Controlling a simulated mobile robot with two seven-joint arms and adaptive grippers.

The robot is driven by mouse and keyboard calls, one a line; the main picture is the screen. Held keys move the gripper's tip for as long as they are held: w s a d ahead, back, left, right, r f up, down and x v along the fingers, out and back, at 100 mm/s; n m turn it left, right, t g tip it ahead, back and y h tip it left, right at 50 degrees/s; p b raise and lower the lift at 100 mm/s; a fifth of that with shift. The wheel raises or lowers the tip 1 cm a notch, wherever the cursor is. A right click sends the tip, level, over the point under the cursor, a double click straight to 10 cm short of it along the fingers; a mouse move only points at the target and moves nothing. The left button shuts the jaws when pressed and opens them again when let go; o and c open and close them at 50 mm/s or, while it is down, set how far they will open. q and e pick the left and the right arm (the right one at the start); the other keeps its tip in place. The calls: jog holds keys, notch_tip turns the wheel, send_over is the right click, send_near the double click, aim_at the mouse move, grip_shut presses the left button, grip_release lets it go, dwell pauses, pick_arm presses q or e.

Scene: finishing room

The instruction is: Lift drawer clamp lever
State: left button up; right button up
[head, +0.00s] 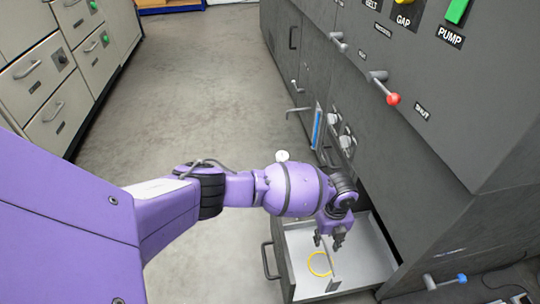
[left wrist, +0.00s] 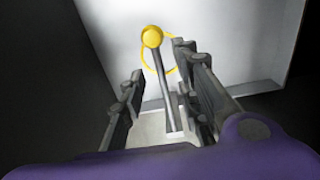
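An open drawer (head: 290,262) with a pale inside stands out from the dark machine at the lower right of the head view. My left gripper (head: 329,241) points down into it. In the left wrist view, a lever with a yellow ball knob (left wrist: 152,38) and a grey rod (left wrist: 164,88) shows between the spread fingers of my left gripper (left wrist: 159,62). The fingers are open, with gaps beside the rod. A thin yellow ring (head: 312,266) lies in the drawer, partly behind the knob in the wrist view. In the head view I cannot make out the knob. My right gripper is not in view.
The dark machine front (head: 440,160) rises close on the right, with a red-knobbed lever (head: 393,99) and a green pump switch (head: 457,11). A blue-tipped lever (head: 461,278) juts out low at the right. Beige drawer cabinets (head: 45,75) stand left. The floor between is clear.

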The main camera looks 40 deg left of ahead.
pick_arm(q)
jog(key=shift+f, duration=0.5)
jog(key=shift+w, duration=0.1)
grip_shut()
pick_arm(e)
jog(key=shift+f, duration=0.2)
pick_arm(q)
jog(key=shift+r, duration=0.1)
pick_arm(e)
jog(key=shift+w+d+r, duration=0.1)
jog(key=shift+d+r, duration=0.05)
